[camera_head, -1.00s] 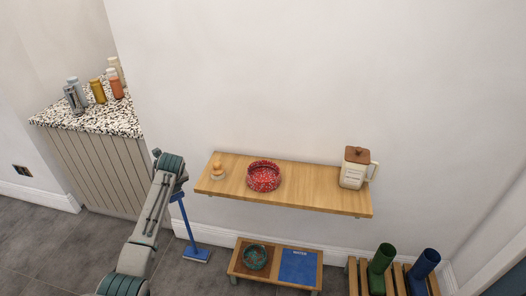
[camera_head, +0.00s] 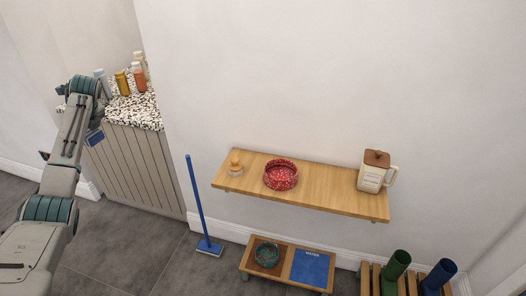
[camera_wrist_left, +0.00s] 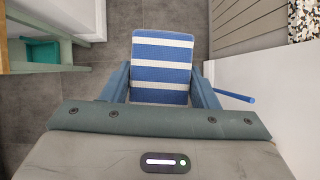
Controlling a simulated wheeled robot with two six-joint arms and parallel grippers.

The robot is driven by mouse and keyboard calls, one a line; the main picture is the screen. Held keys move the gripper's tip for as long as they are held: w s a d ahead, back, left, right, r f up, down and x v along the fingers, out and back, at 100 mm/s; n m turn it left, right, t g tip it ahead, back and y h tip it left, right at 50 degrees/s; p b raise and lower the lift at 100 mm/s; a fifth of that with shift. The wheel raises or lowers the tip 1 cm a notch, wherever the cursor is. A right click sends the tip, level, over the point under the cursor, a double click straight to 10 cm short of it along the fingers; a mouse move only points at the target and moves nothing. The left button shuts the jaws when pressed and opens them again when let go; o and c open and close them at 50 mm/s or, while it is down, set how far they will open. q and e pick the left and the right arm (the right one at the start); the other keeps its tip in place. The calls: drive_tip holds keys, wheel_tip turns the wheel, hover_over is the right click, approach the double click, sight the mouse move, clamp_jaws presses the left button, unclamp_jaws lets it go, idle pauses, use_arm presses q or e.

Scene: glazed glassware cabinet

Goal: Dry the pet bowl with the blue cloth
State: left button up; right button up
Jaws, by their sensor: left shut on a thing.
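My left gripper (camera_wrist_left: 162,88) is shut on a blue cloth with white stripes (camera_wrist_left: 162,62), which sits between the fingers in the left wrist view. In the head view a small blue part of the cloth (camera_head: 95,138) shows below my left wrist, in front of the cabinet at the left; the fingers are mostly hidden there. A red speckled bowl (camera_head: 281,184) stands on the wooden wall shelf (camera_head: 325,194). A teal bowl (camera_head: 267,251) sits in the left side of a low wooden stand (camera_head: 245,266). Both bowls are far right of the gripper. My right gripper is not in view.
A blue panel marked WATER (camera_head: 310,267) fills the stand's right side. A wooden-topped jug (camera_head: 372,178) and small brush (camera_head: 235,168) are on the shelf. A blue broom (camera_head: 197,205) leans by the wall. Bottles (camera_head: 138,78) top the speckled counter (camera_head: 140,112). Boots (camera_head: 395,270) stand right.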

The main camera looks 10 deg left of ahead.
sight(100, 141)
use_arm(q)
drive_tip(key=d+f+n+g, duration=0.1)
drive_tip(key=n, duration=0.3)
drive_tip(key=d+f+n+g+h, duration=0.1)
drive_tip(key=f+n+g, duration=0.1)
drive_tip(key=n, duration=0.1)
drive_tip(key=d+f+n+g+h, duration=0.1)
drive_tip(key=f+n+g, duration=0.1)
drive_tip(key=n, duration=0.2)
drive_tip(key=shift+s+d+f+n, duration=0.15)
drive_tip(key=shift+s+n, duration=0.15)
drive_tip(key=shift+s, duration=0.05)
drive_tip(key=s+d+f+n+h, duration=0.1)
drive_tip(key=d+f+n+h, duration=0.1)
drive_tip(key=n, duration=0.8)
drive_tip(key=s+d+f+n+t+h, duration=0.1)
drive_tip(key=d+f+n+h, duration=0.2)
drive_tip(key=n+h, duration=0.4)
drive_tip(key=shift+d+f+n+t, duration=0.35)
drive_tip(key=shift+d+n, duration=0.55)
drive_tip(key=shift+n, duration=1)
